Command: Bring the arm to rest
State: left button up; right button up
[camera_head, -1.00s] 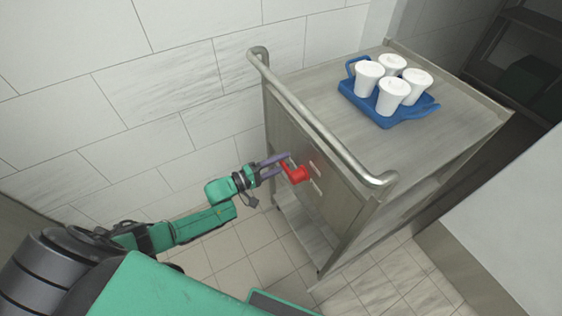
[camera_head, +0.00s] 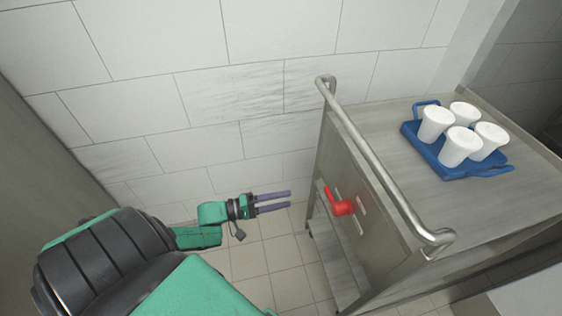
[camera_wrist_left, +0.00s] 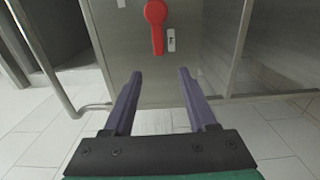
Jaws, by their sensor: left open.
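My left gripper (camera_head: 290,200) is open and empty, with its purple fingers pointing right toward the cart's side. A gap lies between its fingertips and the red handle (camera_head: 341,206) on the metal cart (camera_head: 372,232). In the left wrist view the open fingers (camera_wrist_left: 160,76) frame the lower side panel, and the red handle (camera_wrist_left: 156,24) hangs above and beyond them, untouched. My right gripper is not in view.
On the cart top, a blue tray (camera_head: 452,172) holds several white cups (camera_head: 461,145). A tubular push rail (camera_head: 385,170) runs along the cart's near edge. A tiled wall (camera_head: 160,80) stands behind my left arm. Tiled floor (camera_head: 275,262) is clear below the gripper.

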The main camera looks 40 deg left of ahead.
pick_arm(q)
jog(key=shift+s, duration=0.1)
dwell(0.4)
jog(key=s+a+f+m+g+y, duration=0.1)
jog(key=s+a+f+m+y, duration=0.15)
jog(key=f, duration=0.55)
jog(key=s+a+f+m+g+y, duration=0.1)
jog(key=s+f+g+y, duration=0.2)
jog(key=f, duration=0.4)
jog(key=s+a+f+m+y, duration=0.2)
jog(key=f+y, duration=0.2)
jog(key=f, duration=0.4)
jog(key=s+d+f+m+g, duration=0.2)
jog(key=s+f+g, duration=0.1)
jog(key=s, duration=0.4)
jog(key=s+d+f+m+g+y, duration=0.1)
jog(key=s+d+f+m+g, duration=0.1)
jog(key=s+f, duration=0.3)
jog(key=s+d+f+m+g+y, duration=0.1)
jog(key=s+d+f+m+g, duration=0.1)
jog(key=s, duration=0.8)
notch_tip(320, 180, down, 2)
jog(key=shift+s+d+f+m+g, duration=0.15)
jog(key=shift+d+m+g, duration=0.1)
jog(key=shift+m+g, duration=0.55)
jog(key=shift+n, duration=0.25)
